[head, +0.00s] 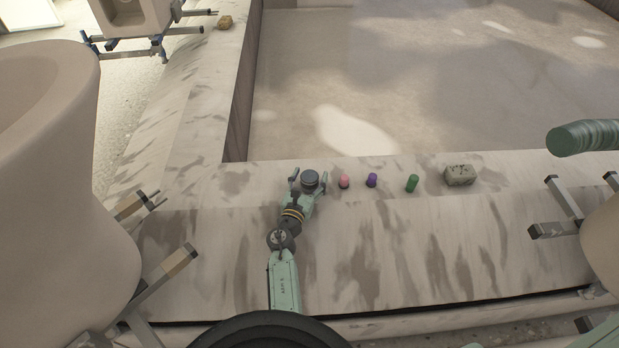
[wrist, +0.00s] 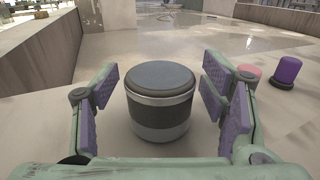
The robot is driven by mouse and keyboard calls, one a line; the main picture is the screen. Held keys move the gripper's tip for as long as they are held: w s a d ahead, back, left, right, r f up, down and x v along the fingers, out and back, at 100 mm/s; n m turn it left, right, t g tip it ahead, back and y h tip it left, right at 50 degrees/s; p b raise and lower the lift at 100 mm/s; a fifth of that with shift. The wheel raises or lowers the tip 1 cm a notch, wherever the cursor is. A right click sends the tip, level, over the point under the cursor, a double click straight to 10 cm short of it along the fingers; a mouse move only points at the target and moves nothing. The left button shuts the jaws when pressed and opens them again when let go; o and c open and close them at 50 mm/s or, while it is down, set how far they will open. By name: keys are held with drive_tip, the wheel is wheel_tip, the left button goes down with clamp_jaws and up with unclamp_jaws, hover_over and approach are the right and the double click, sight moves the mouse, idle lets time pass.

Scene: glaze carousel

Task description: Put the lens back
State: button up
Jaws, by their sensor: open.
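The lens (head: 310,180) is a short dark cylinder with a silver band, standing upright on the pale stone ledge in the head view. In the wrist view the lens (wrist: 160,100) fills the middle, with its flat grey top showing. My gripper (head: 308,178) is open, with one finger on each side of the lens. In the wrist view the fingers of my gripper (wrist: 158,95) stand apart from it, with a gap on both sides. The underside of the lens is hidden.
To the right on the ledge stand a pink cylinder (head: 344,181), a purple cylinder (head: 371,180), a green cylinder (head: 412,183) and a grey stone-like block (head: 459,175). A large pale vessel (head: 50,190) stands at the left. The ledge front is clear.

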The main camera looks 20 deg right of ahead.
drive_tip(key=shift+r+p, duration=0.3)
drive_tip(key=shift+r, duration=0.05)
drive_tip(key=p+v, duration=0.1)
drive_tip(key=v, duration=1.1)
drive_tip(key=shift+f, duration=0.1)
